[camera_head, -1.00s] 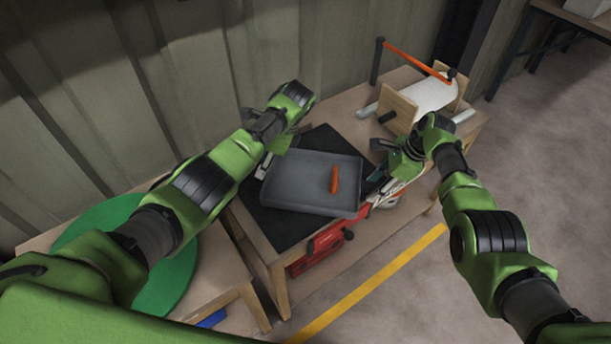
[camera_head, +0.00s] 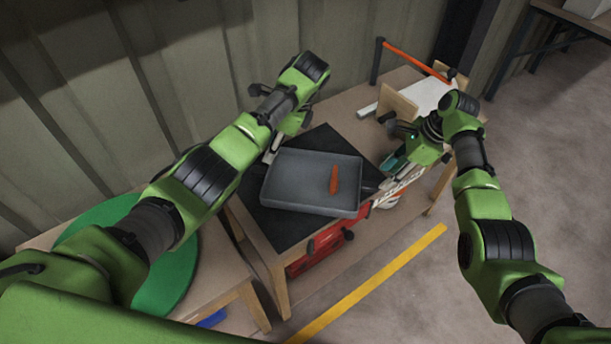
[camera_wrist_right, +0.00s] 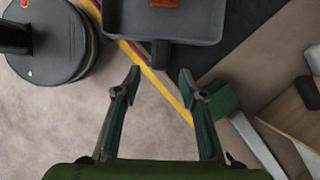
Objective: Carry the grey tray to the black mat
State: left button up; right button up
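The grey tray (camera_head: 298,182) lies on the black mat (camera_head: 322,138) on the wooden table, with an orange object (camera_head: 334,180) in it. In the right wrist view the tray's near edge (camera_wrist_right: 185,38) and a dark handle (camera_wrist_right: 160,53) show. My right gripper (camera_head: 376,194) is at the tray's right side. In the right wrist view this gripper (camera_wrist_right: 160,74) is open and empty, its fingertips just short of the handle. My left gripper (camera_head: 271,150) is by the tray's upper left side; its fingers are partly hidden, so I cannot tell its opening.
A red case (camera_head: 322,250) sits below the mat's side of the table. A white roll in a wooden stand (camera_head: 400,102) is at the table's back right. A green round mat (camera_head: 178,268) lies on the left table. A corrugated wall stands behind.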

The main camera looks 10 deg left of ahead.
jog(key=v, duration=0.5)
jog(key=shift+r, duration=0.1)
dwell(0.3)
